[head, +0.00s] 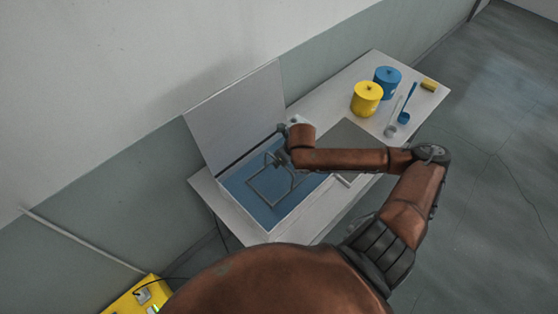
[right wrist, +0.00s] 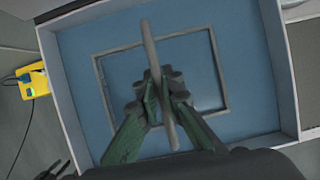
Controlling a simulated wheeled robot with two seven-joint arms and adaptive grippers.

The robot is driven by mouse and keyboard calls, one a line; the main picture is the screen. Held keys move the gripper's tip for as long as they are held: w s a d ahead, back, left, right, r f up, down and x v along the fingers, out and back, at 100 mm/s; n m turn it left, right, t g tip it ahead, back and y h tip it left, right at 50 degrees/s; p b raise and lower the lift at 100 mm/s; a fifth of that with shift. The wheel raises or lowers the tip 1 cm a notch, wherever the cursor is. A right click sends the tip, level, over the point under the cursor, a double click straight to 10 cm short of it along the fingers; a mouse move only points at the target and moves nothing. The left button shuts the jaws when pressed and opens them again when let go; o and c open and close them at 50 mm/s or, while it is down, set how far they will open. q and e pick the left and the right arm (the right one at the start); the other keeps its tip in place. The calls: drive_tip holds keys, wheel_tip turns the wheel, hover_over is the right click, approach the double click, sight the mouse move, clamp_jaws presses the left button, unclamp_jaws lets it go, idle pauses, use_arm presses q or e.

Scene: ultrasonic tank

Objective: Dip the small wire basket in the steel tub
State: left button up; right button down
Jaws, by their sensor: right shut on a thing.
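The steel tub (head: 285,220) is a rectangular tank with a blue inside and a raised lid behind it, at the middle of the head view. The wire basket (head: 254,194) shows as a thin grey frame within the tub's outline. In the right wrist view its rectangular rim (right wrist: 99,85) lies inside the tub walls (right wrist: 280,70). My right gripper (head: 277,159) is over the tub. In the right wrist view the right gripper (right wrist: 160,98) is shut on the basket's handle bar (right wrist: 149,45). How deep the basket sits is hard to tell.
A grey mat (head: 345,137) lies right of the tub. A yellow box (head: 137,297) is on the floor.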

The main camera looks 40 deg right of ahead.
drive_tip(key=shift+f+b, duration=1)
drive_tip(key=shift+f, duration=1.25)
drive_tip(key=shift+w+r, duration=0.1)
idle(0.9)
wheel_tip(320, 180, up, 16)
drive_tip(key=p, duration=1.7)
drive_tip(key=shift+r, duration=0.15)
idle(0.7)
idle(1.5)
